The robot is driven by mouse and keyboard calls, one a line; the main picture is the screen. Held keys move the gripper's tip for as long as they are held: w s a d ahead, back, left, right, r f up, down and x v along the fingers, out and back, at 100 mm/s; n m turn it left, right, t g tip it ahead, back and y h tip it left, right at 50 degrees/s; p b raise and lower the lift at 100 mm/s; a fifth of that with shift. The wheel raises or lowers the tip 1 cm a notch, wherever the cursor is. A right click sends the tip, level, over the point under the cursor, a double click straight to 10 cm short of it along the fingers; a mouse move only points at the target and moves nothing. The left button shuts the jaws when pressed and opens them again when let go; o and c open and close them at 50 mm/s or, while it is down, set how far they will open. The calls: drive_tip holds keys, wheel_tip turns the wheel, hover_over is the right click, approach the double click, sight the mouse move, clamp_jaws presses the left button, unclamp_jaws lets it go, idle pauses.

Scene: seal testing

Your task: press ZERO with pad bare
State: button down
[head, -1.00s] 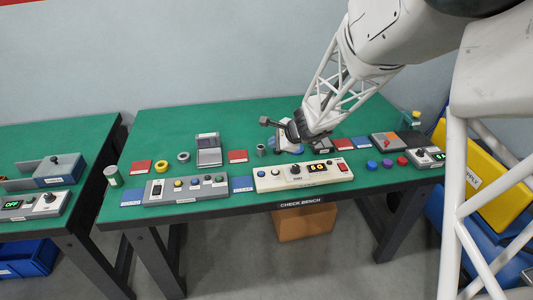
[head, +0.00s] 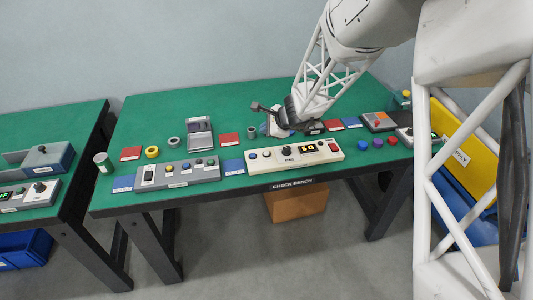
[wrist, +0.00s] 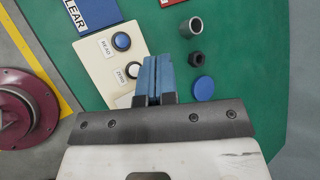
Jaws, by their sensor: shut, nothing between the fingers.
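I cannot make out which thing is the pad.
A grey ring (wrist: 190,27), a black nut (wrist: 195,58) and a blue disc (wrist: 203,86) lie right of the fingers. A grey button box (head: 178,174) stands left of the cream box. Red and blue cards lie around. The back of the green bench (head: 220,105) is clear.

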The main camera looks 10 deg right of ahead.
sight(266, 154)
drive_tip(key=shift+f, duration=3.75)
drive_tip(key=shift+f, duration=0.8)
idle(0.4)
drive_tip(key=shift+r, duration=0.8)
drive_tip(key=shift+r, duration=0.15)
drive_tip(key=shift+r, duration=2.35)
drive_tip(key=shift+s+r, duration=0.1)
